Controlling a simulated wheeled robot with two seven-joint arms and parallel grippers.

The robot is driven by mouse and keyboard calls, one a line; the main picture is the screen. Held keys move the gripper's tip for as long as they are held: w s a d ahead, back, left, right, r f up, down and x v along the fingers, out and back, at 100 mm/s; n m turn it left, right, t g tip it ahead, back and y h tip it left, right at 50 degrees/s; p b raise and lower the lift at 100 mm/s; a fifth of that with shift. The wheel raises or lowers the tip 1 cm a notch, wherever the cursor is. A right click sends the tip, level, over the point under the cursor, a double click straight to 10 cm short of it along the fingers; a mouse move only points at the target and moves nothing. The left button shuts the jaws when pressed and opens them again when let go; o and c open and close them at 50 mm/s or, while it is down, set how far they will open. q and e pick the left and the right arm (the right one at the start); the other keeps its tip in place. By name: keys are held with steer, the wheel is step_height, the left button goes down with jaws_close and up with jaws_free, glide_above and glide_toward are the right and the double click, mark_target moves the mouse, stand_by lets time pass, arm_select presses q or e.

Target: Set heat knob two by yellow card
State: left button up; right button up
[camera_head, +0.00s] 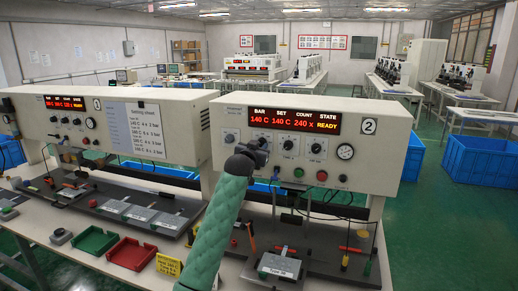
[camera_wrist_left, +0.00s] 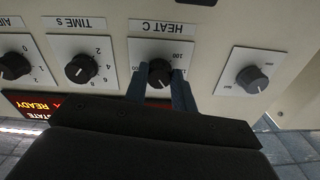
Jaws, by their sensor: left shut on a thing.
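Machine two (camera_head: 386,165), marked with a 2, has a red display (camera_head: 293,121) reading BAR 140 C, SET 140 C, COUNT 240 x, STATE READY. My left gripper (camera_head: 262,147) is at its panel and covers the heat knob in the head view. In the left wrist view, which is upside down, the black heat knob (camera_wrist_left: 159,70) under the HEAT C label sits between my left fingers (camera_wrist_left: 162,88), shut on it. My right gripper is out of view.
The time knob (camera_wrist_left: 81,69) and another dial (camera_wrist_left: 253,79) flank the heat knob closely. Machine one (camera_head: 30,115) with a setting chart (camera_head: 140,130) stands left. A red tray (camera_head: 132,254) and a green tray (camera_head: 92,241) lie on the bench.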

arm_select(q)
steer(key=m, duration=0.7)
steer(key=shift+a+r, duration=0.1)
steer(key=shift+a, duration=0.05)
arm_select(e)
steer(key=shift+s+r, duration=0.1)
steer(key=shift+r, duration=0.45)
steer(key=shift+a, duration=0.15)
